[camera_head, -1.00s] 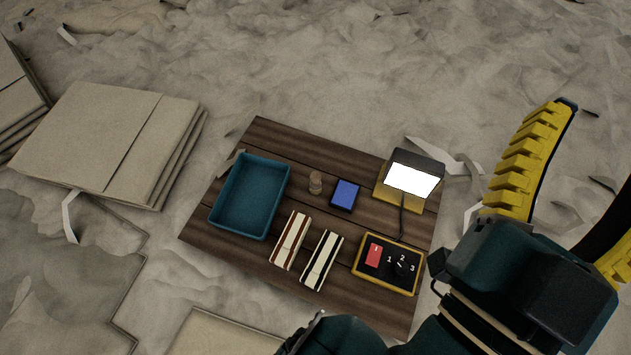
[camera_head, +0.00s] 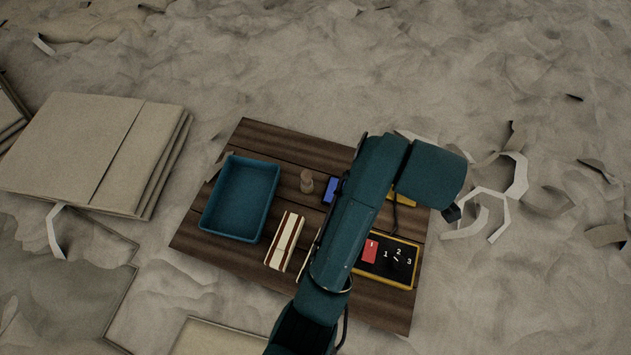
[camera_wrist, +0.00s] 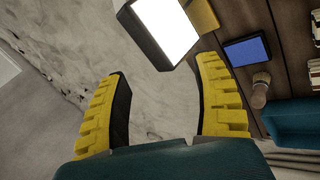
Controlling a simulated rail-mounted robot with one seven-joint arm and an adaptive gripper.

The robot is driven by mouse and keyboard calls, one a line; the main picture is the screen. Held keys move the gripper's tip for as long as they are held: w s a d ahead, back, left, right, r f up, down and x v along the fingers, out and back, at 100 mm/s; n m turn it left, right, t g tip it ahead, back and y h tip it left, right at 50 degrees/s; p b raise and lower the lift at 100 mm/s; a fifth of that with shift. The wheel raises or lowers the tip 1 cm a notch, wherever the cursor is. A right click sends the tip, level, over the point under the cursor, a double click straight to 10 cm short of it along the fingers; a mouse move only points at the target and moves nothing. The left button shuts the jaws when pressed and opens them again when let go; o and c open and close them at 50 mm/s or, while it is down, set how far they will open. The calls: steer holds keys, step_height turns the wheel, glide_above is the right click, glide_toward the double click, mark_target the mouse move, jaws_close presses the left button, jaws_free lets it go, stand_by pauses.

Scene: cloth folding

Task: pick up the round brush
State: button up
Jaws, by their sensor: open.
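The round brush (camera_head: 306,181) is a small tan, rounded piece standing on the dark wooden board (camera_head: 262,140), between the teal tray and the blue block. It also shows in the wrist view (camera_wrist: 260,90) at the right, outside my jaws and beyond the right finger. My gripper (camera_wrist: 163,67) is open, its two yellow ribbed fingers spread with nothing between them. In the head view my fingers do not show; my teal arm crosses the right part of the board.
A teal tray (camera_head: 240,198) lies left of the brush. The blue block (camera_wrist: 247,50) and lit lamp (camera_wrist: 165,28) stand near it.

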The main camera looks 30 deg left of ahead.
steer(key=a+f+n+g, duration=0.3)
steer(key=a+f, duration=0.1)
steer(key=n+g+b, duration=0.4)
steer(key=n, duration=0.2)
glide_above(306, 173)
steer(key=shift+h, duration=0.4)
steer(key=f+b, duration=0.1)
steer(key=f, duration=0.4)
steer(key=f+b, duration=0.1)
steer(key=f, duration=0.4)
steer(key=shift+w+a, duration=0.1)
steer(key=shift+a, duration=0.1)
steer(key=f+p, duration=0.1)
steer(key=f, duration=0.5)
steer(key=shift+d, duration=0.2)
jaws_close()
